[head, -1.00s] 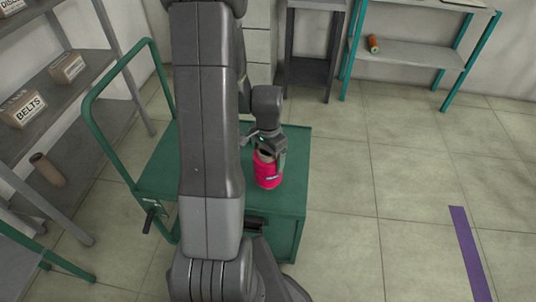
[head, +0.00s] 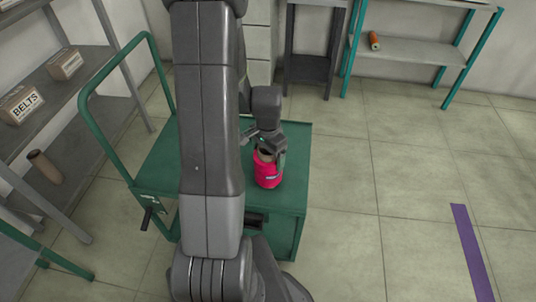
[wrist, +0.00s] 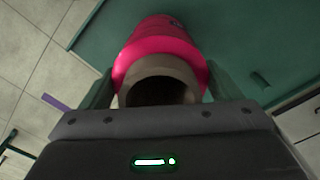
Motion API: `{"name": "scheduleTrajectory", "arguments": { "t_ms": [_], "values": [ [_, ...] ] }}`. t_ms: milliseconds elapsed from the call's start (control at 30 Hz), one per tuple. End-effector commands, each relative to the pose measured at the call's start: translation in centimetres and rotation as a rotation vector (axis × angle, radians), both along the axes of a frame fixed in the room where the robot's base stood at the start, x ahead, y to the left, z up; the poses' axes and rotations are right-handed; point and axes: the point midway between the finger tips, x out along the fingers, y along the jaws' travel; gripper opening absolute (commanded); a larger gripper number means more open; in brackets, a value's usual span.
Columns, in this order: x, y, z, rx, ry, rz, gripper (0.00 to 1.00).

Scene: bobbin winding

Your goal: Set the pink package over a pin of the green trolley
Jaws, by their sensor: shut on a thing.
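The pink package (head: 268,174) is a bobbin with a pink winding and a grey-brown hollow tube at its top. It stands about upright at the green trolley (head: 296,200), over the right part of its deck. My gripper (head: 267,146) is shut on the tube end of the package from above. In the wrist view the pink package (wrist: 165,42) sits between my fingers, with the dark tube opening facing the camera. The trolley's green deck (wrist: 232,35) lies behind it.
The trolley's green handle frame (head: 104,125) rises on the left. A grey shelf (head: 75,90) at the left holds cardboard boxes and a brown tube (head: 45,167). A teal-legged rack (head: 412,54) stands at the back with an orange bobbin (head: 374,41). Floor at the right is open, with a purple stripe (head: 470,250).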

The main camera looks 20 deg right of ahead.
Motion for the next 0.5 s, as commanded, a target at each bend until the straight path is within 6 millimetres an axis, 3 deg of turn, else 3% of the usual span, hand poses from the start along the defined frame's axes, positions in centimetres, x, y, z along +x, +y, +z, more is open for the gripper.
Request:
{"name": "scheduleTrajectory", "arguments": {
  "t_ms": [67, 100, 133, 167, 500],
  "values": [
    [0.01, -0.01, 0.03, 0.000, 0.000, 0.000, 0.38],
    [0.01, -0.01, 0.03, 0.000, 0.000, 0.000, 0.91],
    [0.01, -0.01, 0.03, 0.000, 0.000, 0.000, 0.96],
    [0.01, -0.01, 0.02, 0.000, 0.000, 0.000, 1.00],
    [0.03, -0.01, 0.63, -0.001, -0.001, 0.000, 1.00]
  ]
}}
